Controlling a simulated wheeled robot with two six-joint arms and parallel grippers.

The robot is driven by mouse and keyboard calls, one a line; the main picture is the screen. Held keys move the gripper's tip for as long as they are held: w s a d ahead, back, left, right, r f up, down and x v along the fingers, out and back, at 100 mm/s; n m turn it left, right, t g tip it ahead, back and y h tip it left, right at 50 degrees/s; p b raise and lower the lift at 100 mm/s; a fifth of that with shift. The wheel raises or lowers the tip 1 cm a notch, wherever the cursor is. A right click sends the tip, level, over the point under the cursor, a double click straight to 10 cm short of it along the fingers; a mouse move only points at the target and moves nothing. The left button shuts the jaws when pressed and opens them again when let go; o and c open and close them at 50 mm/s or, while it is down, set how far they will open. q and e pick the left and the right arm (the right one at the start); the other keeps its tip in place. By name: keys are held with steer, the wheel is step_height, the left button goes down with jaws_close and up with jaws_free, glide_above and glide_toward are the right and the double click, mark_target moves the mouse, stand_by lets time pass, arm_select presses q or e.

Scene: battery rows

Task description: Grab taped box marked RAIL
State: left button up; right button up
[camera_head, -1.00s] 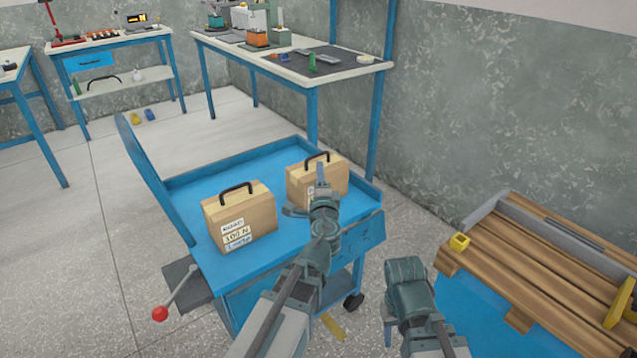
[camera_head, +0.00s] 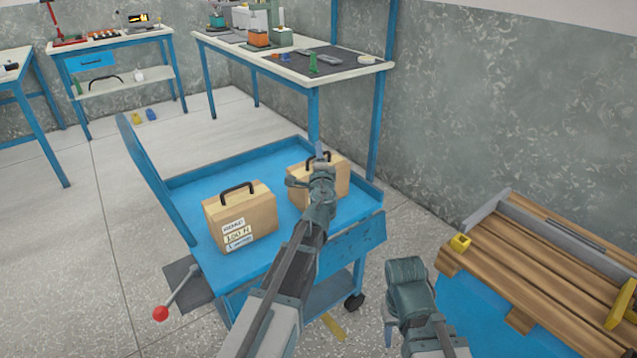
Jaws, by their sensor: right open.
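Two tan taped boxes with black handles stand on a blue cart (camera_head: 215,180). The near box (camera_head: 258,218) has white labels on its front, with print too small to read surely. The far box (camera_head: 334,182) stands behind it to the right; my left gripper covers much of its front, so I cannot read a RAIL mark. My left gripper (camera_head: 317,162) is over the far box near its handle; I cannot tell whether it touches or how wide its jaws are. My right gripper (camera_head: 404,285) is open and empty, low beside the cart's right side.
A wooden-topped bench (camera_head: 545,270) with yellow parts stands at the right. A blue-legged table (camera_head: 345,68) with tools stands behind the cart. A red-knobbed lever (camera_head: 160,313) sticks out at the cart's left. The floor left of the cart is clear.

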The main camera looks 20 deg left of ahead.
arm_select(q)
jaws_close()
stand_by(1.4)
